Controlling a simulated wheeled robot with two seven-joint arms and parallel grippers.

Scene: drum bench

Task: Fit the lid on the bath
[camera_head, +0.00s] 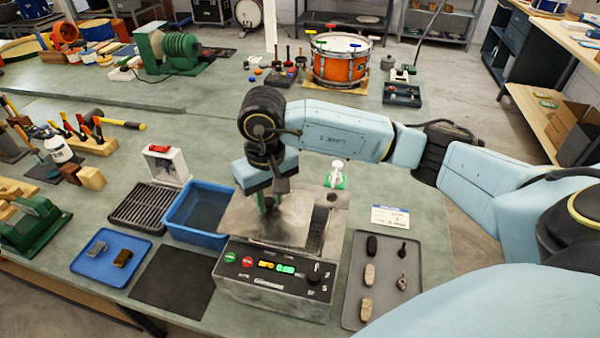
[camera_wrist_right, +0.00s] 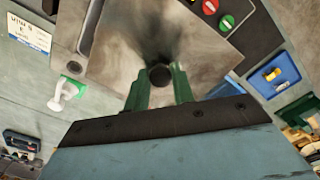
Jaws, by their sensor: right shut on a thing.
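The lid (camera_head: 240,222) is a flat metal plate with a dark round knob (camera_wrist_right: 160,76). My right gripper (camera_head: 268,205) points down and its green fingers are shut on the knob, also seen in the right wrist view (camera_wrist_right: 158,90). The lid lies over the top of the bath. I cannot tell whether it is seated or held slightly above. The tank opening is hidden. My left gripper is not in view.
A blue bin (camera_head: 200,235) and a black rack (camera_head: 143,228) stand left of the bath. A blue tray (camera_head: 88,265) and a dark mat (camera_head: 172,285) lie at front left. A grey tray (camera_head: 385,315) with small parts lies right. A white-and-green object (camera_head: 337,178) stands behind.

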